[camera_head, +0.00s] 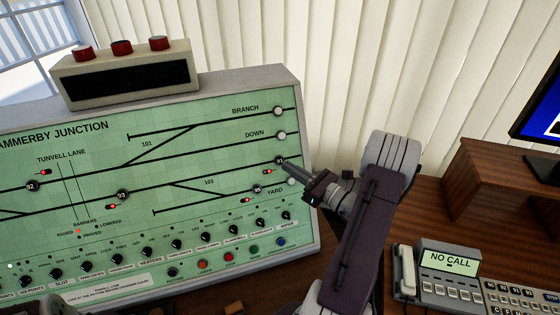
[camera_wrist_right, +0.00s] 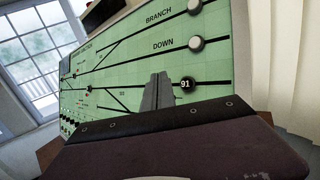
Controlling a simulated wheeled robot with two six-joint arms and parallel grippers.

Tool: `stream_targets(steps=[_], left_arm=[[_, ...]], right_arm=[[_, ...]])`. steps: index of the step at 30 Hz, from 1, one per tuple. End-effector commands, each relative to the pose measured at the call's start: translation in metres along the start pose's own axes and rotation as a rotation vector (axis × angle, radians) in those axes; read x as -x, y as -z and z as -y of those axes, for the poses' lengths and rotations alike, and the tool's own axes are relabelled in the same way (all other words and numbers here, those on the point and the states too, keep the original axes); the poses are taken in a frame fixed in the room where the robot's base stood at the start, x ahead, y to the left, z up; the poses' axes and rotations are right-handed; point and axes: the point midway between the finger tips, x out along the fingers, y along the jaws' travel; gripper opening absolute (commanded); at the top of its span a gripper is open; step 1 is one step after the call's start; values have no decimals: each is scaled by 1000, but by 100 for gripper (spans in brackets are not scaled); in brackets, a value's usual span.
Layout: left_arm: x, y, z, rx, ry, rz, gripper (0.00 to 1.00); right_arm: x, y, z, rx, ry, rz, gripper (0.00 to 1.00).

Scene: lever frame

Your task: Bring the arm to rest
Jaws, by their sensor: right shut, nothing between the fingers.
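My right gripper (camera_head: 285,168) is shut and empty. In the head view its tips are at the right side of the green signal panel (camera_head: 90,195), by the line below DOWN. I cannot tell whether they touch the panel. In the right wrist view the closed fingers (camera_wrist_right: 158,88) stand in front of the panel, left of the black button marked 91 (camera_wrist_right: 187,85). My right arm (camera_head: 355,235) reaches up from the bottom of the head view. A small dark piece at the bottom left edge may be part of my left arm; no left gripper fingers show.
A box with several red lamps (camera_head: 122,78) stands on top of the panel. White buttons (camera_head: 280,111) line the panel's right side. A phone unit reading NO CALL (camera_head: 450,262) is on the desk to the right, below a wooden shelf (camera_head: 495,180) with a monitor (camera_head: 540,120).

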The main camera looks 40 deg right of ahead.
Motion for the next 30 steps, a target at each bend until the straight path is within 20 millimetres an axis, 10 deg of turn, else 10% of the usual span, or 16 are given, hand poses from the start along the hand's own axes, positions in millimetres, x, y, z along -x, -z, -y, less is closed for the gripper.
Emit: stream_targets(steps=[13, 20, 23, 27, 30], left_arm=[[0, 0, 0, 0, 0, 0, 0], [0, 0, 0, 0, 0, 0, 0], [0, 0, 0, 0, 0, 0, 0], [0, 0, 0, 0, 0, 0, 0], [0, 0, 0, 0, 0, 0, 0]], right_arm=[[-17, -1, -18, 4, -61, -2, 0], [-84, -37, -189, 135, -566, -9, 0], [-65, -26, -281, 232, -872, -96, 0], [16, 16, -374, 513, -1347, -264, 0], [94, 62, -378, 914, -1720, -384, 0]])
